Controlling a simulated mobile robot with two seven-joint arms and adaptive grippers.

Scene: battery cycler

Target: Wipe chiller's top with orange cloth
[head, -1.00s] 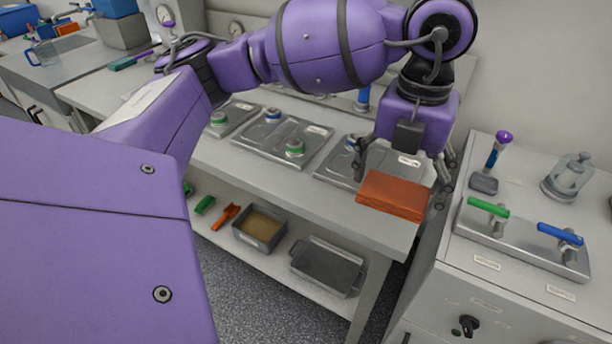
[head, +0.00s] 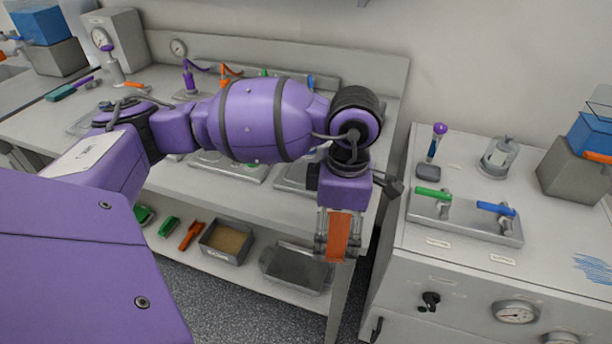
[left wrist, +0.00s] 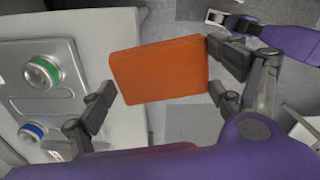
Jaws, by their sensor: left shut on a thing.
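The orange cloth (head: 338,230) is a flat folded pad, held by my left gripper (head: 336,248) in front of the bench's right front corner. In the left wrist view the cloth (left wrist: 160,70) sits between the fingers of the left gripper (left wrist: 163,100). The chiller (head: 470,270) is the grey cabinet at the right, with a gauge and a black knob on its front. Its top (head: 540,225) bears blue scribbled marks (head: 593,268) near the right edge. The cloth is left of the chiller, apart from it. My right gripper is not in view.
A gap separates the bench from the chiller. Trays (head: 295,270) lie on the lower shelf.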

